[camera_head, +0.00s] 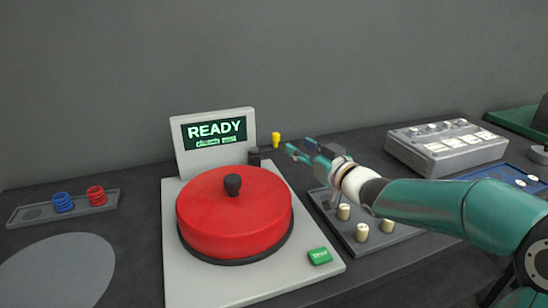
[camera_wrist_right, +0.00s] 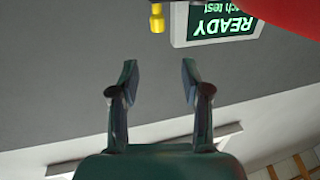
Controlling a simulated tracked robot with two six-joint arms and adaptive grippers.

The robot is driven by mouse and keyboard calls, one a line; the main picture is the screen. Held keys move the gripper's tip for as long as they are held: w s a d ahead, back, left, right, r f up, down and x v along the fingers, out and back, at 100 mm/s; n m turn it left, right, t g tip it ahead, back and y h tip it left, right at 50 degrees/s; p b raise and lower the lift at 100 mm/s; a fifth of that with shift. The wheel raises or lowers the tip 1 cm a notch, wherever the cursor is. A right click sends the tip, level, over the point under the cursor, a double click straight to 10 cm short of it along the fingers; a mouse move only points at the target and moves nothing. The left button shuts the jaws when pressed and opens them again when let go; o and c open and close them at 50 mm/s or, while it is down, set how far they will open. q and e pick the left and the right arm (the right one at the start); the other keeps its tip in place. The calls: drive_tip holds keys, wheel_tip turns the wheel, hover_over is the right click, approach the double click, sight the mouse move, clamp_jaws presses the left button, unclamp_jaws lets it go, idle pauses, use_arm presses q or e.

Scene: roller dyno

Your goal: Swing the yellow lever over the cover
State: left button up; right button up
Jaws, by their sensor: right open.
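The yellow lever (camera_head: 276,139) is a short yellow knob behind the cover's right side, by a dark post (camera_head: 256,156). It also shows at the top of the right wrist view (camera_wrist_right: 157,18). The cover (camera_head: 235,208) is a round red lid with a black knob (camera_head: 232,184), seated on the pale machine base (camera_head: 308,268). My right gripper (camera_head: 299,149) is open and empty, just right of the lever and apart from it. Its two fingers (camera_wrist_right: 158,82) show with a clear gap between them. My left gripper is in neither view.
A screen reading READY (camera_head: 214,132) stands behind the cover. A green button (camera_head: 320,256) is at the base's front right. A tray with cream pegs (camera_head: 361,232) lies under my right arm. A grey tray (camera_head: 64,211) with blue and red coils is at left. A grey control box (camera_head: 445,146) stands at right.

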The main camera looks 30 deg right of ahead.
sight(278, 139)
drive_tip(key=w, duration=0.4)
drive_tip(key=w+f, duration=0.1)
drive_tip(key=w, duration=0.3)
drive_tip(key=w+f, duration=0.1)
drive_tip(key=w, duration=0.2)
drive_tip(key=shift+w+d, duration=0.15)
drive_tip(key=shift+w, duration=0.25)
clamp_jaws()
